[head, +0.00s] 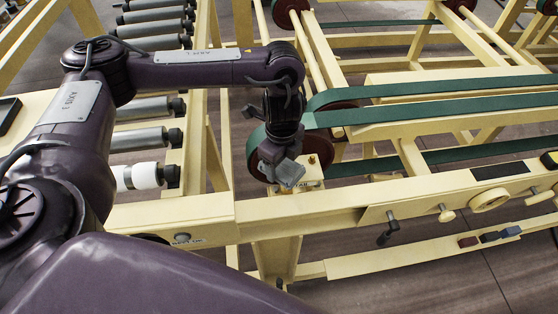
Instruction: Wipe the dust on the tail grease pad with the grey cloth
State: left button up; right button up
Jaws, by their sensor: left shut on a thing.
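My left gripper (279,172) points down at the end of the purple arm, in the middle of the head view. It is shut on the grey cloth (291,175), a small folded-looking grey piece at its fingertips. The cloth is over the left part of the tail grease pad (314,174), a small cream block with a brass-coloured fitting on it and a label that seems to read TAIL. I cannot tell whether the cloth touches the pad. The cloth and gripper hide part of the pad, and I cannot make out dust. My right gripper is not in view.
A cream frame rail (330,205) runs across below the pad. Green belts (440,112) on dark red pulleys lie behind and to the right. Metal rollers (140,138) stand at left. A cream handwheel (489,200) and knobs sit on the rail at right.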

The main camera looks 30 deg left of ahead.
pick_arm(q)
jog(key=shift+w+d+r+p, duration=0.15)
jog(key=shift+w+d+p, duration=0.15)
jog(key=shift+w+d, duration=0.9)
jog(key=shift+d, duration=0.3)
jog(key=shift+w+d, duration=0.25)
jog(key=shift+d, duration=0.35)
jog(key=shift+w+d+p, duration=0.1)
jog(key=shift+d+p, duration=0.1)
jog(key=shift+p, duration=0.1)
jog(key=shift+r+p, duration=0.25)
jog(key=shift+p, duration=0.1)
jog(key=shift+s+a+p, duration=0.2)
jog(key=shift+a+p, duration=0.2)
jog(key=shift+p, duration=0.2)
jog(key=shift+s+a+f+p, duration=0.1)
jog(key=shift+s+a+p, duration=0.05)
jog(key=shift+a+p, duration=0.25)
jog(key=shift+s+a, duration=0.3)
jog(key=shift+s, duration=0.1)
jog(key=shift+s+a+f+p, duration=0.15)
jog(key=shift+s+a+p, duration=0.2)
jog(key=shift+s+a, duration=0.25)
jog(key=shift+s+a+f+p, duration=0.1)
jog(key=shift+s+a+p, duration=0.25)
jog(key=shift+a, duration=0.45)
